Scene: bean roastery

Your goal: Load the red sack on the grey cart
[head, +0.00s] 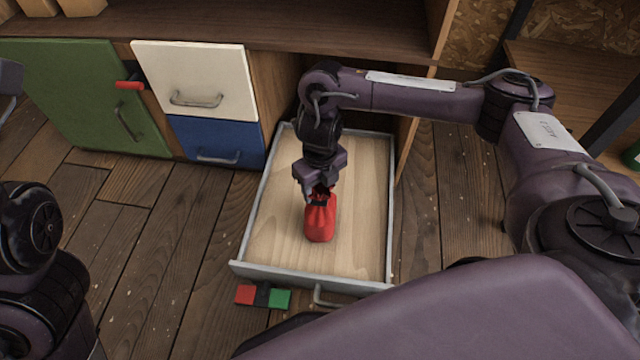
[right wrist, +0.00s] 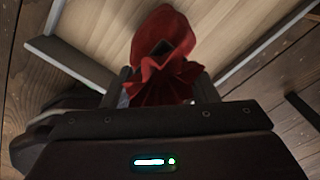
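The red sack (head: 320,222) is inside an open drawer with grey walls, over its pale wooden bottom. My right gripper (head: 318,194) points down at the sack's gathered top from above. In the right wrist view the sack (right wrist: 160,40) has its ruffled neck between the two fingers (right wrist: 165,90). I cannot tell whether the fingers press on the neck. It is also unclear whether the sack rests on the drawer bottom. Parts of my left arm show at the left edge, but its gripper cannot be made out. No grey cart is visible.
The drawer (head: 262,272) stands out from a wooden cabinet, with low walls around the sack. A red, black and green piece (head: 263,296) is by its front. Green (head: 75,90), white (head: 195,75) and blue (head: 215,142) fronts are at left. Plank floor is clear on both sides.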

